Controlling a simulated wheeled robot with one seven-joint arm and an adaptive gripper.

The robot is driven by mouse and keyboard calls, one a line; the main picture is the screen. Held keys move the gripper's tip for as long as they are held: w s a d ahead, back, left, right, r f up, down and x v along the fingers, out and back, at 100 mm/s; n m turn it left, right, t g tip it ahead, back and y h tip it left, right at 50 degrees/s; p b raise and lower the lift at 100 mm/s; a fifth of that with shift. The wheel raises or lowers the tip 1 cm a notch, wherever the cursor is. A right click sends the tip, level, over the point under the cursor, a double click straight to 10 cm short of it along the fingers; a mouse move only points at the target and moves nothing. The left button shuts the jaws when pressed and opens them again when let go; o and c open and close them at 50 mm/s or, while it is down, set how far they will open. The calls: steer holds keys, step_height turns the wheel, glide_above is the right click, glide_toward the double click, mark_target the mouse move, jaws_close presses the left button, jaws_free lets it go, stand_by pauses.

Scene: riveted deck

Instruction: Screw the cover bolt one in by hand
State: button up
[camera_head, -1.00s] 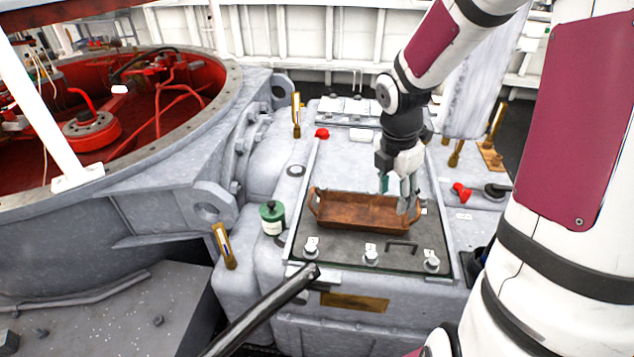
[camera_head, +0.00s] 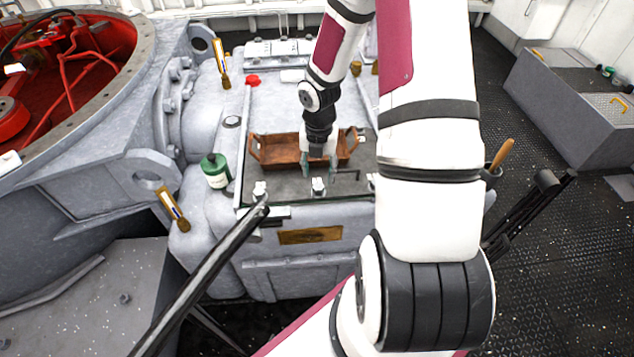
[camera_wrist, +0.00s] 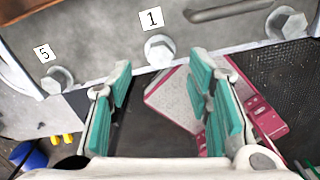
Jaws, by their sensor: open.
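The cover bolt (camera_wrist: 158,50), a pale hex head beside a white tag marked 1, stands near the cover's front edge in the wrist view. In the head view it is the middle bolt (camera_head: 318,187) of the front row. My gripper (camera_wrist: 162,82) is open and empty, its teal-padded fingers either side of the bolt's line but apart from it. In the head view my gripper (camera_head: 319,170) points down just behind this bolt, in front of the wooden tray. How deep the bolt sits cannot be told.
A bolt tagged 5 (camera_wrist: 57,79) and another bolt (camera_wrist: 286,22) flank it. A dark handle (camera_wrist: 228,10) lies on the cover nearby. The brown wooden tray (camera_head: 282,150) sits behind, and a green canister (camera_head: 215,171) stands left. A dark bar (camera_head: 200,275) crosses the front.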

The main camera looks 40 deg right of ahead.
mark_target(319, 185)
steer(key=shift+f, duration=2.6)
jaws_close()
